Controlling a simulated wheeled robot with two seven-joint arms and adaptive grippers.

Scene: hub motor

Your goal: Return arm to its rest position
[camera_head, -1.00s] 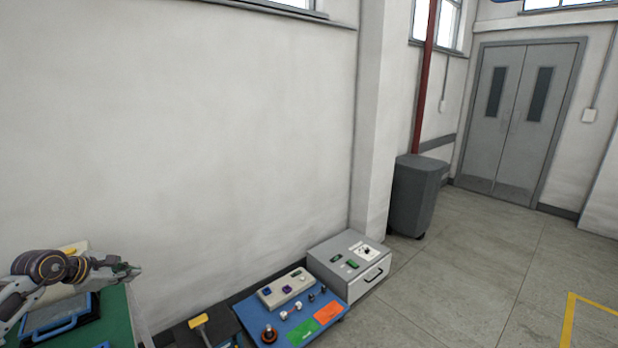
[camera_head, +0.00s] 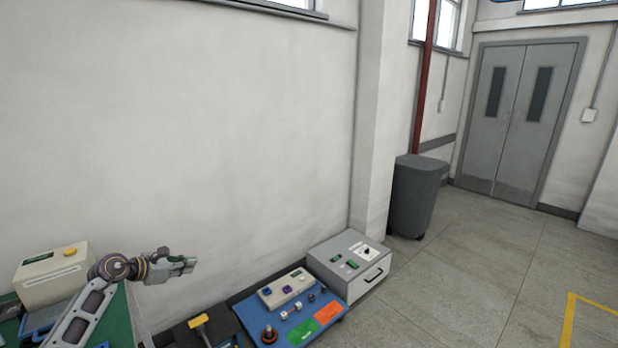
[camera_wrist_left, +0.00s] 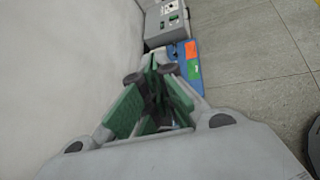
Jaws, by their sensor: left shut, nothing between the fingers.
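My left arm comes in from the lower left in the head view. Its gripper (camera_head: 184,264) is held in the air in front of the white wall, above and to the left of the blue board. In the left wrist view the green-padded fingers (camera_wrist_left: 158,95) are drawn together, with nothing held between them. My right gripper is in neither view.
A blue board (camera_head: 262,318) with small parts and green and orange patches lies below. A grey box (camera_head: 345,290) with a handle stands beside it. A cream box (camera_head: 45,283) sits on a green surface at left. A grey bin (camera_head: 415,197) stands by the pillar. Floor at right is clear.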

